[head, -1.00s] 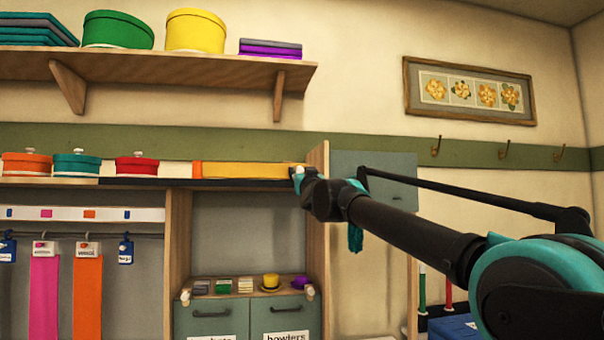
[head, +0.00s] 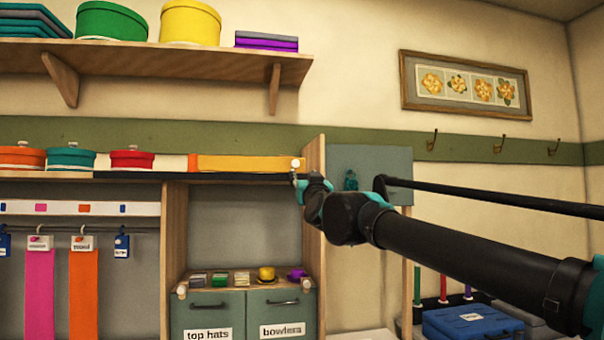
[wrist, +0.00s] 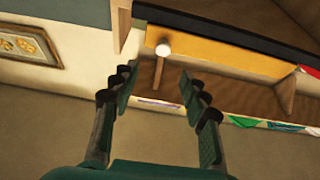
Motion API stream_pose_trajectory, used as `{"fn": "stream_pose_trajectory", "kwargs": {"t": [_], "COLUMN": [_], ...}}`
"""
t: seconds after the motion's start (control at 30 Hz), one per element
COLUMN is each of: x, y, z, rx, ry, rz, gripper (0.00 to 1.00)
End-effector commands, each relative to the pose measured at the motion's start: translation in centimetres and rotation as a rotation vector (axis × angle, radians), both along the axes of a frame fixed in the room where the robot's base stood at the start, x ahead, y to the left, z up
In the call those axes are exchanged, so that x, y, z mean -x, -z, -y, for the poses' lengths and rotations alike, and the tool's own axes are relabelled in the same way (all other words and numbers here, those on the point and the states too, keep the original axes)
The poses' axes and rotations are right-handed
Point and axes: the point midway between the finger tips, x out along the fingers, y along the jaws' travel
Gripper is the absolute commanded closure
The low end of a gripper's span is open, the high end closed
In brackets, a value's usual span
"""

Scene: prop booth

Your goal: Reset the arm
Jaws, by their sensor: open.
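My gripper (head: 299,180) is at the end of my arm in the head view, in front of the top of a wooden side panel, and looks small there. In the wrist view my gripper (wrist: 157,78) shows two dark, jointed fingers spread apart with nothing between them. A white round knob (wrist: 162,50) appears just beyond the fingertips; I cannot tell how near it is. My arm reaches in from the right edge of the head view.
A yellow panel (head: 250,163) lies along the shelf behind the gripper. Hat boxes, including a green one (head: 110,22), stand on the upper shelf. Below are drawers (head: 200,314) and small coloured items. A blue case (head: 470,322) sits low right. Wall hooks (head: 503,142) are at right.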

Motion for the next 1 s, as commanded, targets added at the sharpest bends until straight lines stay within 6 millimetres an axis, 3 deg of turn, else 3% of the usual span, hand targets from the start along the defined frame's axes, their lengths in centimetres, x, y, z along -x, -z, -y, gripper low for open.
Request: {"fn": "stream_pose_trajectory", "kwargs": {"t": [0.63, 0.73, 0.87, 1.0], "x": [0.8, 0.6, -0.4, -1.1], "y": [0.4, 1.4, 6.3, 15.4], "z": [0.3, 0.3, 0.8, 2.2], "rx": [0.0, 0.009, 0.053, 0.123], "ry": [0.0, -0.006, -0.034, -0.073], "rz": [0.0, -0.015, -0.095, -0.253], "gripper": [0.55, 0.55, 0.55, 0.55]}}
